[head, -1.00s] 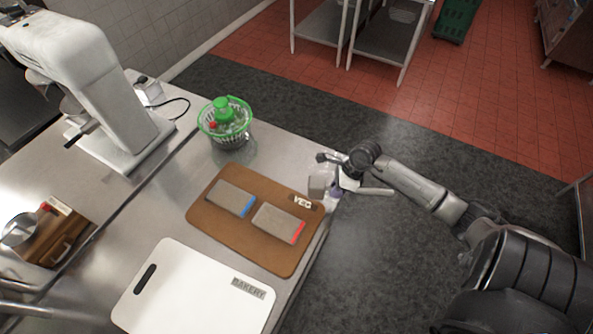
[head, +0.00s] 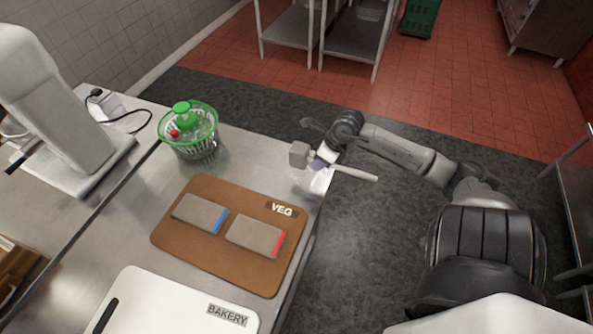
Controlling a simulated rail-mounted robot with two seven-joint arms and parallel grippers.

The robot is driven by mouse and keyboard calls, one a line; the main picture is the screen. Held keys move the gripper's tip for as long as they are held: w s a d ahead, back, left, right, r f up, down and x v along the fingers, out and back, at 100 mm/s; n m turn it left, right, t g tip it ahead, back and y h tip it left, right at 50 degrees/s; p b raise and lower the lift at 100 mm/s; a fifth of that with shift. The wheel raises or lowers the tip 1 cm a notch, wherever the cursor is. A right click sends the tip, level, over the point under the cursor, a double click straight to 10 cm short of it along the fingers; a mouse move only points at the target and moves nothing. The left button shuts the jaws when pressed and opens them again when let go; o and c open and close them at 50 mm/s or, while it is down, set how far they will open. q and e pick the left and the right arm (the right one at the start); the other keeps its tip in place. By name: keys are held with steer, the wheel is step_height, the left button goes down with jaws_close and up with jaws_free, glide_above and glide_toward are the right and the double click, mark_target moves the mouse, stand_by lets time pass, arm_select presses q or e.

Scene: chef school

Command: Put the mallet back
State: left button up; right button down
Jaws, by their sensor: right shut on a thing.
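The mallet has a block-shaped grey head (head: 298,155) and a pale handle (head: 355,174) that points right, past the counter's edge. My right gripper (head: 322,161) is shut on the mallet, close to its head. It is at the right edge of the steel counter, beyond the brown VEG board. The fingers are small here and partly hidden by the mallet. My left gripper is out of view.
The brown VEG board (head: 168,238) bears two grey blocks, one blue-ended (head: 200,213) and one red-ended (head: 255,236). A white BAKERY board (head: 170,305) lies nearer. A green-lidded salad spinner (head: 187,130) stands at the back. Bare counter (head: 250,150) lies between spinner and mallet.

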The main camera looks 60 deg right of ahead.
mark_target(300, 162)
steer(key=w+f, duration=0.1)
steer(key=w, duration=0.1)
steer(key=w+f, duration=0.1)
steer(key=w, duration=0.1)
steer(key=w+f, duration=0.1)
steer(key=w, duration=0.1)
steer(key=shift+w+f, duration=0.1)
steer(key=shift+f, duration=0.25)
steer(key=shift+a+f, duration=0.1)
steer(key=shift+f, duration=1.95)
steer(key=shift+f, duration=0.1)
steer(key=c, duration=1.1)
jaws_free()
